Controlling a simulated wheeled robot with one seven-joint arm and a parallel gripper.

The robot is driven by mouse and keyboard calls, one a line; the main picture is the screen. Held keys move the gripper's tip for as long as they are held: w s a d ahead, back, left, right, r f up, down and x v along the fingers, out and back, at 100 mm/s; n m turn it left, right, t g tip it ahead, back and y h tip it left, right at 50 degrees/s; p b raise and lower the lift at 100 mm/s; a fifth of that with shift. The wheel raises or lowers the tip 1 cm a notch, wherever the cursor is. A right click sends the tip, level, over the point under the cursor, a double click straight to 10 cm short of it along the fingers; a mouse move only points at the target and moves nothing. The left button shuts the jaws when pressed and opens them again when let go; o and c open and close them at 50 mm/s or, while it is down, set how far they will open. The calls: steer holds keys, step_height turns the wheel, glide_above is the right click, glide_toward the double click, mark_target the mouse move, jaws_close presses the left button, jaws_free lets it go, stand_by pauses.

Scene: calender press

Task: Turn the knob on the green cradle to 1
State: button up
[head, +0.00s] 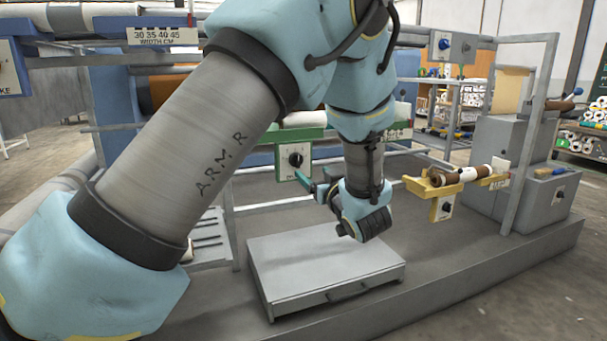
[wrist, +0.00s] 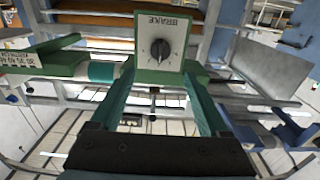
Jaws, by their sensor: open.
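The green cradle (head: 262,137) is behind my arm in the head view. A white plate on its front carries a black knob (head: 296,160). In the wrist view the plate appears upside down, lettered BRAKE, with the knob (wrist: 160,49) near its middle. A pale pointer line shows on the knob, but the scale numbers are too small to read. My gripper (wrist: 158,82) is open and empty, its two teal fingers spread toward the plate, one on either side below the knob. The knob stands apart from the fingers. In the head view my arm partly hides the cradle.
A yellow cradle (head: 417,188) with a brown and white roll and its own knob stands to the right. A grey drawer box (head: 318,265) lies below my gripper. Grey rails run behind. Another panel with a blue knob (head: 444,44) is at upper right.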

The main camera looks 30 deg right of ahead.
mark_target(298, 162)
steer(key=w, duration=0.7)
steer(key=w+d+b, duration=0.1)
steer(key=w, duration=0.2)
steer(key=shift+w, duration=0.15)
jaws_close()
steer(key=shift+n+b, duration=0.35)
steer(key=shift+n, duration=0.05)
steer(key=n+b, duration=0.2)
steer(key=n, duration=0.1)
steer(key=shift+f+b, duration=0.1)
steer(key=shift+b, duration=0.2)
steer(key=shift+n+b, duration=1.3)
steer(key=shift+n, duration=0.7)
